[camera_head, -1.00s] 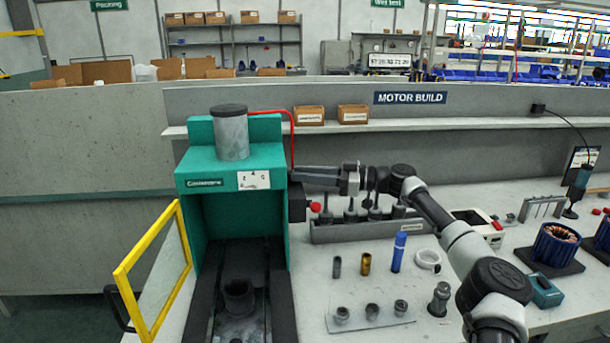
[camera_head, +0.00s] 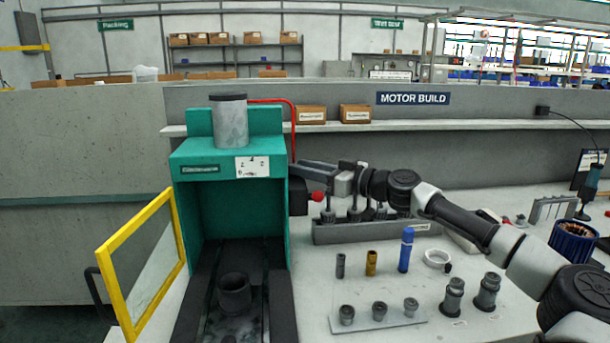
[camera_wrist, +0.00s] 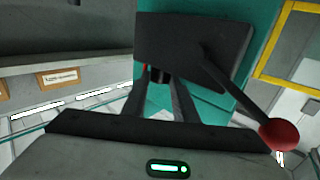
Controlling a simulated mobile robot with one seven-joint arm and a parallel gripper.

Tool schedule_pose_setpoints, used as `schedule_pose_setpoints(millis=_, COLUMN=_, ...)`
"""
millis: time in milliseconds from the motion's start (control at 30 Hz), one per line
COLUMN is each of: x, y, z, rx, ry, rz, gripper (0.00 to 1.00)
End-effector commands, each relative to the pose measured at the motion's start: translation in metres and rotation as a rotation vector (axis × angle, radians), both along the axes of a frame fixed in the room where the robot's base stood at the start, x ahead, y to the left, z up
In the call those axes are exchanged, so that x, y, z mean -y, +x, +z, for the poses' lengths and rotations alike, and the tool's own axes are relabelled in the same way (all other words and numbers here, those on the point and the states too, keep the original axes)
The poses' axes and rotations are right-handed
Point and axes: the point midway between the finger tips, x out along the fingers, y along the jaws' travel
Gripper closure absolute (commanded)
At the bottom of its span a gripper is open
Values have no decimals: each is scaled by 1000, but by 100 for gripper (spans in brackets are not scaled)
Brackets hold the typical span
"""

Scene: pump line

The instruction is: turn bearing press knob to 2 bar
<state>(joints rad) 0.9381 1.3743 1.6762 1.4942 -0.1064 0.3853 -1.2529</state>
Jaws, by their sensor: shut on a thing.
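The teal bearing press (camera_head: 225,161) stands at left with a grey cylinder on top and a white dial label (camera_head: 252,167) on its front. My gripper (camera_head: 303,168) reaches its right side from the right, above a dark box with a red-ball lever (camera_head: 318,196). In the wrist view, my gripper (camera_wrist: 161,88) has its two fingertips closed around a small dark knob (camera_wrist: 160,76) beside the dark box (camera_wrist: 190,46). Most of the knob is hidden by the fingers and box. The label's marks are too small to read, so I cannot tell the knob's setting.
The yellow-framed guard door (camera_head: 136,262) stands open at the press's left. A grey rack (camera_head: 372,231) holding several tools is below my arm. Small cylinders and a blue marker (camera_head: 406,250) stand on the bench before it. Two cardboard boxes (camera_head: 311,114) sit on the shelf behind.

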Motion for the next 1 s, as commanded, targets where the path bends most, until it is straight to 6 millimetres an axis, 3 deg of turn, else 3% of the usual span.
schedule_pose_setpoints(millis=167, x=0, y=0, z=1, rx=0, ry=1, rz=2, gripper=96)
schedule_pose_setpoints(millis=200, x=0, y=0, z=1, rx=0, ry=1, rz=2, gripper=71)
schedule_pose_setpoints(millis=300, x=0, y=0, z=1, rx=0, ry=1, rz=2, gripper=55)
schedule_pose_setpoints(millis=733, x=-2, y=0, z=2, rx=-1, ry=0, rz=25, gripper=55)
schedule_pose_setpoints(millis=1000, x=0, y=7, z=11, rx=-1, ry=3, rz=181, gripper=55)
